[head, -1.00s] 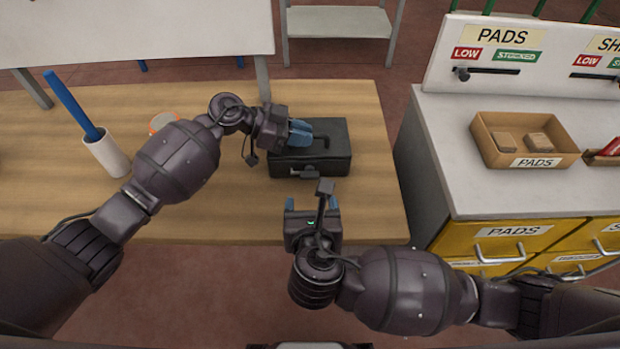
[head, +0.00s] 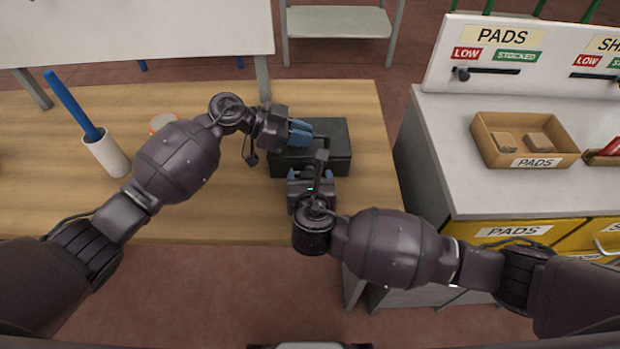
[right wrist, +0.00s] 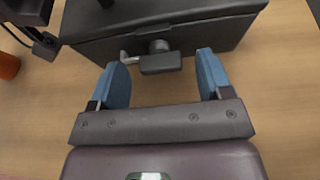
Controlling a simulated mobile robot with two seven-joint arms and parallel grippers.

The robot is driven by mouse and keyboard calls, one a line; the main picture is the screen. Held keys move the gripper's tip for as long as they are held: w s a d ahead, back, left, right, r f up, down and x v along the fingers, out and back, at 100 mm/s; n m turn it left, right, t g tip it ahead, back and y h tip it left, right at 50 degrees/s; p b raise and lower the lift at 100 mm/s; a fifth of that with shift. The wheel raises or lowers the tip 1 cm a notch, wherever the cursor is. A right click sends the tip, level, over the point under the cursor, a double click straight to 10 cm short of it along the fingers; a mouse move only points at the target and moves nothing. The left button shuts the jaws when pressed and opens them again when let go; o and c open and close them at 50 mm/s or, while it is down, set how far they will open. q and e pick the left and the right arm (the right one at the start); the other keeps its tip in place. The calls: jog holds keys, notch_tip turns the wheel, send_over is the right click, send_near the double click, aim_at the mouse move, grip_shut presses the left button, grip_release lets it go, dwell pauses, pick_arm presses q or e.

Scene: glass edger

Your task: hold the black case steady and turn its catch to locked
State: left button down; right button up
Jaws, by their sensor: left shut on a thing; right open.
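The black case (head: 335,135) stands upright on the wooden table, near its right end. My left gripper (head: 303,132) is shut on the case at the left part of its top; what exactly its fingers grip is unclear. The catch (right wrist: 160,62) is a dark tab on a round pivot with a small metal lever at its left, on the case's front face in the right wrist view. My right gripper (right wrist: 162,80) is open, its blue fingers on either side of the catch and just short of it. In the head view my right gripper (head: 311,176) hides the catch.
A white cup (head: 106,154) with a blue stick stands on the table (head: 220,215) at left, near an orange-rimmed round container (head: 163,122). At right, past a gap, a grey counter (head: 450,165) carries a cardboard box of pads (head: 490,145).

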jog(key=c, duration=0.9)
jog(key=m+y, duration=0.2)
jog(key=m, duration=0.1)
jog(key=shift+d+f, duration=0.1)
jog(key=shift+d, duration=0.2)
jog(key=shift+d+f+m+t+y, duration=0.15)
jog(key=shift+m+t+y, duration=0.15)
jog(key=shift+m+y, duration=1)
jog(key=shift+m, duration=0.3)
jog(key=o, duration=0.9)
